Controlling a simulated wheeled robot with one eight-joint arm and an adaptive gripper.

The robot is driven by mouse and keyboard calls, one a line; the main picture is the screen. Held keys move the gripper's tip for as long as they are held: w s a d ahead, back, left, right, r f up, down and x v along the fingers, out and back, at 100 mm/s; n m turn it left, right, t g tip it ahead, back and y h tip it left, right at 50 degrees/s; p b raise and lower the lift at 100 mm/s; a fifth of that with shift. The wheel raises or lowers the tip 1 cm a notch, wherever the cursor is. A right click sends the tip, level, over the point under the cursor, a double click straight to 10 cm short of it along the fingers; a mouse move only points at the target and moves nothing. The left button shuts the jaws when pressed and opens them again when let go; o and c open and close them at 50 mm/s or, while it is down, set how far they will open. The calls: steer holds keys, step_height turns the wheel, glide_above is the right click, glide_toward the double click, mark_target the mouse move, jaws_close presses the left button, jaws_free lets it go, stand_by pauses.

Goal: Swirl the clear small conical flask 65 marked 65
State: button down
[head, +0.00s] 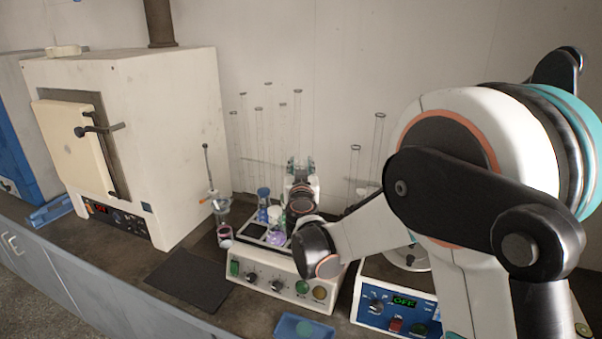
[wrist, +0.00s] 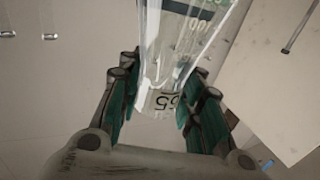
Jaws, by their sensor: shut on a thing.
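The clear small conical flask (wrist: 180,45) fills the upper middle of the wrist view. It has dark printed marks, and a label reading 65 shows upside down near its narrow end. My gripper (wrist: 155,103) has its teal-padded fingers on both sides of that narrow end and is shut on it. In the head view my gripper (head: 299,166) is raised above the back of a white benchtop device (head: 275,283). In that view the flask cannot be made out clearly against the gripper and the wall.
A blue-tinted vessel (head: 263,196) and a purple-filled flask (head: 275,238) stand on the device, below my gripper. Several tall glass tubes (head: 297,115) rise behind. A furnace (head: 150,130) stands left, and another device (head: 395,305) right. A dark mat (head: 188,281) is bare.

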steer(key=shift+r+p, duration=1.3)
steer(key=shift+r, duration=1.2)
